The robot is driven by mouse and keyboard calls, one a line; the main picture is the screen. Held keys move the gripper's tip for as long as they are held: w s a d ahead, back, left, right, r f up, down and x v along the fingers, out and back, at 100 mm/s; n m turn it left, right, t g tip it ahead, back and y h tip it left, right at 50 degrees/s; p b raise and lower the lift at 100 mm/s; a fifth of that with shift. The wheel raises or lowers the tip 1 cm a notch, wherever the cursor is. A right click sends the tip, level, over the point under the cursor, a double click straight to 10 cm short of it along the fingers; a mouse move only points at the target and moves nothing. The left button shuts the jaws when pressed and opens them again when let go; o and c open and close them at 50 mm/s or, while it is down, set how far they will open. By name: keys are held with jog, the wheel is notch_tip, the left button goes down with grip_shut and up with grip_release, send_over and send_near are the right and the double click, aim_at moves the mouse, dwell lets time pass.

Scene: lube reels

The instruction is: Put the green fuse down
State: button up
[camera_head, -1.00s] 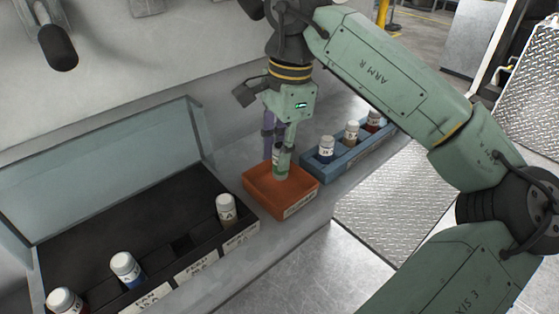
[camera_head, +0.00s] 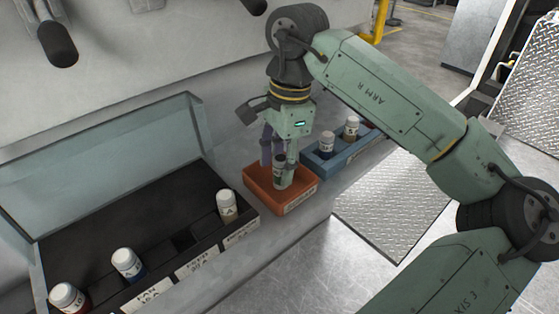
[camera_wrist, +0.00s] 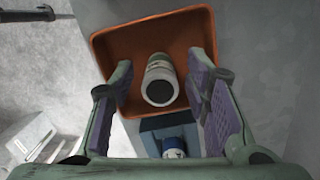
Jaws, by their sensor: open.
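A fuse (camera_head: 281,173) with a pale body stands in the orange tray (camera_head: 303,189). In the wrist view, the fuse (camera_wrist: 159,68) shows a pale end with a dark centre inside the orange tray (camera_wrist: 206,24). My gripper (camera_head: 276,168) is low over the tray, with its fingers around the fuse. In the wrist view, the fingers of my gripper (camera_wrist: 160,86) are spread, one on each side, with a gap between each finger and the fuse. The underside of the fuse is hidden.
A blue rack (camera_head: 340,167) with several capped fuses stands just right of the tray. A black open case (camera_head: 150,205) with a raised clear lid and several white-capped fuses is at left. A narrow strip of grey counter (camera_head: 262,238) is bare in front.

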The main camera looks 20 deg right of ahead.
jog(key=shift+r+p, duration=0.35)
jog(key=shift+r, duration=0.05)
notch_tip(320, 180, up, 12)
jog(key=d, duration=0.1)
jog(key=shift+d+f, duration=0.25)
